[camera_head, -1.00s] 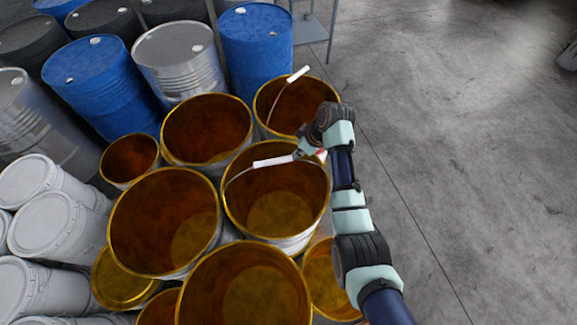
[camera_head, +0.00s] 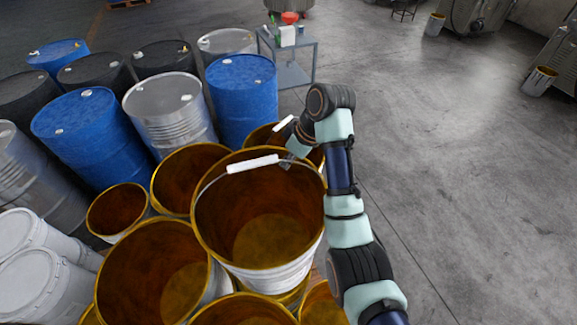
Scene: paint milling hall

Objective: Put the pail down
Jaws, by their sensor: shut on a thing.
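The pail (camera_head: 292,277) is white outside with a gold rim and an orange-brown, empty inside. It hangs upright in the middle of the head view, its mouth toward me, overlapping the pails around it. Its wire bail is up, with a white grip (camera_head: 252,163) above the far part of the mouth. My gripper (camera_head: 284,163) is shut on the bail's grip at its right end. The fingertips are small and partly hidden by the wrist. The pail's bottom and what lies under it are hidden.
Several similar open pails (camera_head: 119,240) crowd left and below. Blue (camera_head: 246,110), grey and black drums stand behind. White lidded buckets (camera_head: 38,285) are at left. A small grey table (camera_head: 296,73) stands at the back. The concrete floor (camera_head: 450,170) at right is wide and clear.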

